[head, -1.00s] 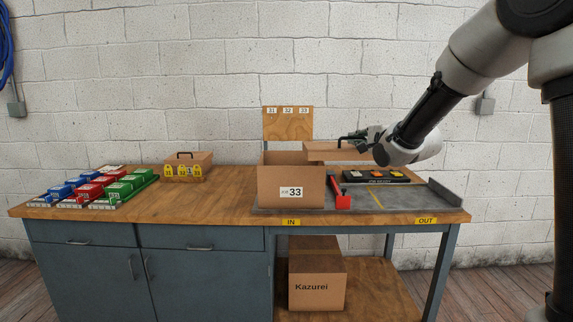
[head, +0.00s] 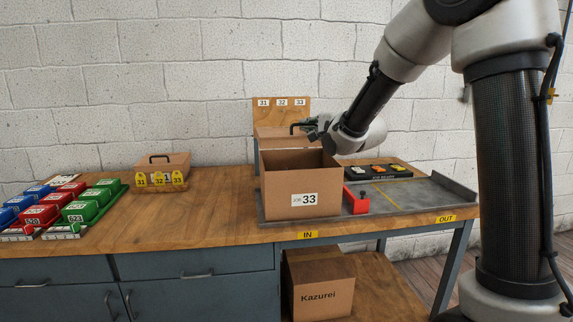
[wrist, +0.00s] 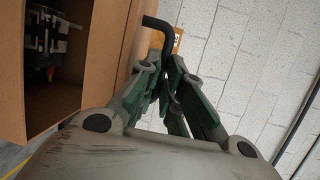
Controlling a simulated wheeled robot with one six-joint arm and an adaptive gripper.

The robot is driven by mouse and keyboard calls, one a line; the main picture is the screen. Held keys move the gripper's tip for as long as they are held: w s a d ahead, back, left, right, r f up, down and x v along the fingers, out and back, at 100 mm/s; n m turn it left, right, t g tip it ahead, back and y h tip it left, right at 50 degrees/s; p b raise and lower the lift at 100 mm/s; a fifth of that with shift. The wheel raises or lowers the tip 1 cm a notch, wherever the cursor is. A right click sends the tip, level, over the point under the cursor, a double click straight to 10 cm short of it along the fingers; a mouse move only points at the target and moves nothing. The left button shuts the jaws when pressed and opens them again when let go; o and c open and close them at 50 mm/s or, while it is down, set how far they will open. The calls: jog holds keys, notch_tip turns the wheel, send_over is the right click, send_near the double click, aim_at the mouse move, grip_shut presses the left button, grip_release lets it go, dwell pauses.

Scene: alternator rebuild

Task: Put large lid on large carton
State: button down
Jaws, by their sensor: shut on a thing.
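The large carton (head: 303,194), brown and labelled 33, stands open on the grey bench tray. In the wrist view the open carton (wrist: 12,75) is at left, with a grey and black part (wrist: 42,42) inside. My gripper (head: 312,127) is shut on the black handle of the large lid (head: 280,139), a brown panel. The lid is held above the carton's rear, apparently apart from its rim; the exact gap is unclear. The black handle (wrist: 157,22) also shows by my gripper's fingers (wrist: 170,85) in the wrist view.
A red block (head: 356,203) is right of the carton, with a black holder (head: 378,171) behind it. A numbered wooden board (head: 281,108) stands behind. A small handled brown box (head: 165,167) and coloured bins (head: 95,205) are at left.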

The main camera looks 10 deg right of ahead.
jog(key=shift+f+t, duration=0.4)
jog(key=shift+f, duration=0.05)
notch_tip(320, 180, down, 9)
jog(key=shift+f, duration=0.2)
jog(key=shift+s, duration=0.1)
jog(key=c, duration=1.6)
grip_release()
jog(key=shift+o, duration=0.3)
